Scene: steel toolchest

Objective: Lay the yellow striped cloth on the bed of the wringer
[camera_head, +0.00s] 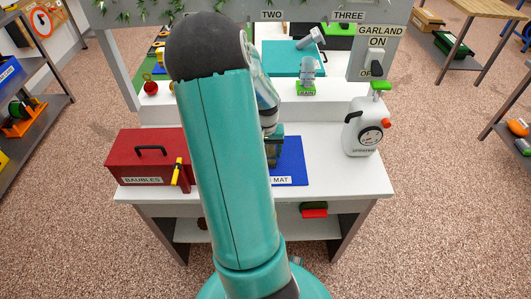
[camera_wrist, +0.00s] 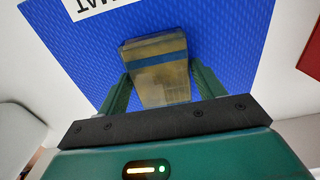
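The cloth (camera_wrist: 160,83), dull yellow with a blue stripe, shows as a thick folded piece in the wrist view. In the head view my gripper (camera_head: 273,150) is over the blue mat (camera_head: 291,158), partly hidden by my arm. Whether the cloth still touches the mat is unclear. A small device with a green base and grey upper part (camera_head: 307,75) stands behind the mat; I cannot tell whether it is the wringer.
A red BAUBLES box (camera_head: 150,165) stands left on the white bench (camera_head: 335,178). A teal tray (camera_head: 285,60) lies at the back under the TWO sign. The bench between mat and jug is clear.

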